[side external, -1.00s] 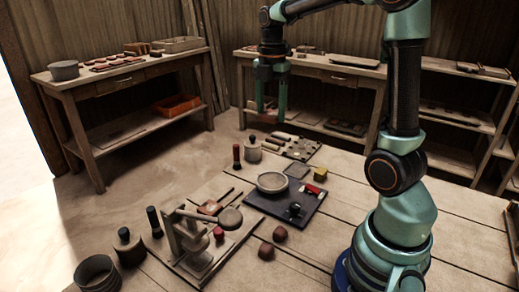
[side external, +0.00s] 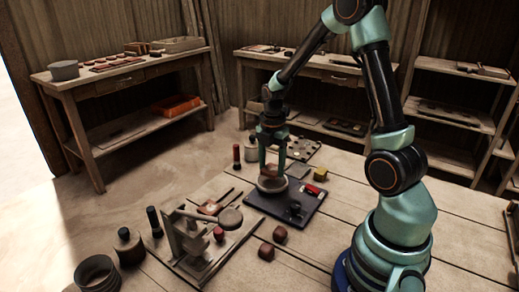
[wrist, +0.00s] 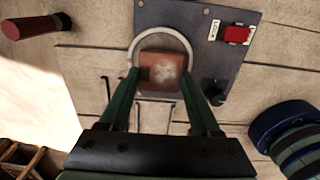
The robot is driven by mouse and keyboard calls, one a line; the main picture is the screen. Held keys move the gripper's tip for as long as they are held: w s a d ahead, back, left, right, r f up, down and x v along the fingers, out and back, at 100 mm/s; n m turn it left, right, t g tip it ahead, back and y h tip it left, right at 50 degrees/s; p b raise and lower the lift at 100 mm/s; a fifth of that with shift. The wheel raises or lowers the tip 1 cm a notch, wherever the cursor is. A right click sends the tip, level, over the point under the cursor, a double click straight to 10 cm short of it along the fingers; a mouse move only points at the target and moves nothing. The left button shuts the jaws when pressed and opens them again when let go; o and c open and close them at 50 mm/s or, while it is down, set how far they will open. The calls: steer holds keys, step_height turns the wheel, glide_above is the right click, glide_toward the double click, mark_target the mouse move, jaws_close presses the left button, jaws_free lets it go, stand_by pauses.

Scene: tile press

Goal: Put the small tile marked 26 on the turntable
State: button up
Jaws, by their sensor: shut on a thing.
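A square reddish-brown tile (wrist: 162,72) with a pale smudged patch is held between the fingers of my gripper (wrist: 160,76). I cannot read a number on it. The turntable (wrist: 187,46), a round pale disc, shows as a ring around the tile in the wrist view. In the side view the turntable (side external: 264,188) stands on a dark base board (side external: 265,208), and my gripper (side external: 271,172) is right over it with the tile (side external: 271,170) low between the fingers. I cannot tell whether the tile touches the disc.
The dark board carries a red switch (wrist: 237,34), a label and a black knob (wrist: 213,95). The lever press (side external: 190,240) stands in front left, with two brown lumps (side external: 272,243) nearby.

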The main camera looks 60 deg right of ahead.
mark_target(271, 169)
steer(key=shift+f, duration=1.35)
steer(key=shift+f, duration=0.1)
steer(key=o, duration=1.4)
step_height(271, 169, up, 11)
steer(key=shift+s+a+r+m+t, duration=1.05)
steer(key=shift+a+r+m, duration=0.55)
steer(key=shift+a+m, duration=1.2)
steer(key=shift+s+a+r+m+t, duration=0.95)
steer(key=shift+a+r+m, duration=0.6)
steer(key=shift+a+m, duration=1.25)
steer(key=shift+s+a+r+m+t, duration=0.8)
steer(key=shift+s+a+r+m, duration=1.05)
steer(key=shift+m, duration=1.55)
steer(key=shift+w+a+f, duration=0.2)
steer(key=shift+w+a, duration=0.15)
steer(key=shift+w, duration=0.25)
